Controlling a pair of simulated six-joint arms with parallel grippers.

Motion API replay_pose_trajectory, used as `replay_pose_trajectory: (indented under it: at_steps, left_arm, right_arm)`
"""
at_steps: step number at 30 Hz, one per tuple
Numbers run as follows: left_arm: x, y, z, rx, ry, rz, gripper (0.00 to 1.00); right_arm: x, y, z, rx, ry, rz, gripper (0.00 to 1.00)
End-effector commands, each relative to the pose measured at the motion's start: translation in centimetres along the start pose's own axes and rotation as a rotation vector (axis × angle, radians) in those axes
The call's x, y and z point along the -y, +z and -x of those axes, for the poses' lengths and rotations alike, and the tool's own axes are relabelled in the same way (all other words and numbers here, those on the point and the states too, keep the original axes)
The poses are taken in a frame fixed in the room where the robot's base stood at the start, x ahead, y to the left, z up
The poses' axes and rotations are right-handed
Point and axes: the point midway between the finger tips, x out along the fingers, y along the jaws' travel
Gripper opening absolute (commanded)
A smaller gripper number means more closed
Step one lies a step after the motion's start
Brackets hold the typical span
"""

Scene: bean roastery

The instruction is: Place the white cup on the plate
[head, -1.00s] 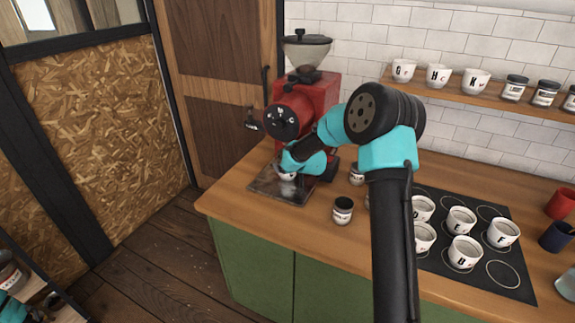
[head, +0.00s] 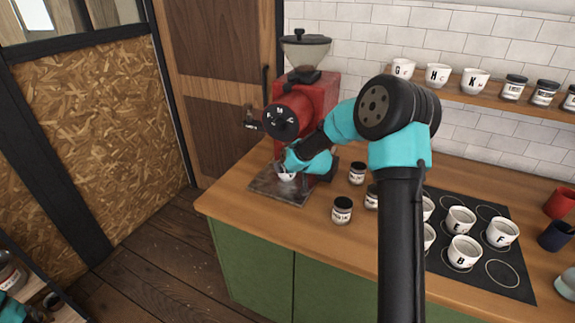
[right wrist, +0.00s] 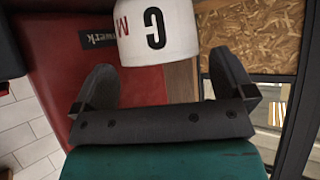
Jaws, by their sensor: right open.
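The white cup (head: 286,176) is upright at the dark metal plate (head: 262,188) below the red grinder. It appears to rest on the plate, but its base is partly hard to see. My right gripper (head: 291,163) is just behind and above the cup, and my wrist partly covers it. In the right wrist view, the cup (right wrist: 158,32) shows a black C and a red letter. The right gripper's fingers (right wrist: 165,80) are spread, with the cup beyond and between them and a gap on each side.
The red grinder (head: 318,98) stands close behind the plate. Small dark-lidded jars (head: 342,211) stand to the right. Several lettered cups (head: 463,252) sit on a black mat (head: 500,274). More cups and jars stand on a wall shelf (head: 497,95).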

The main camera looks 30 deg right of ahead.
Motion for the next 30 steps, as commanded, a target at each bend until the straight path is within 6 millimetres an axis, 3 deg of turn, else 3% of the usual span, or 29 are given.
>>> replay_pose_trajectory:
  at_steps: [9,15,30]
  left_arm:
    - [0.0,0.0,0.0,0.0,0.0,0.0,1.0]
    - [0.0,0.0,0.0,0.0,0.0,0.0,1.0]
    - [0.0,0.0,0.0,0.0,0.0,0.0,1.0]
  right_arm:
    - [0.0,-0.1,5.4,-0.001,0.0,0.0,1.0]
    - [0.0,0.0,8.0,0.0,0.0,0.0,1.0]
    - [0.0,0.0,9.0,0.0,0.0,0.0,1.0]
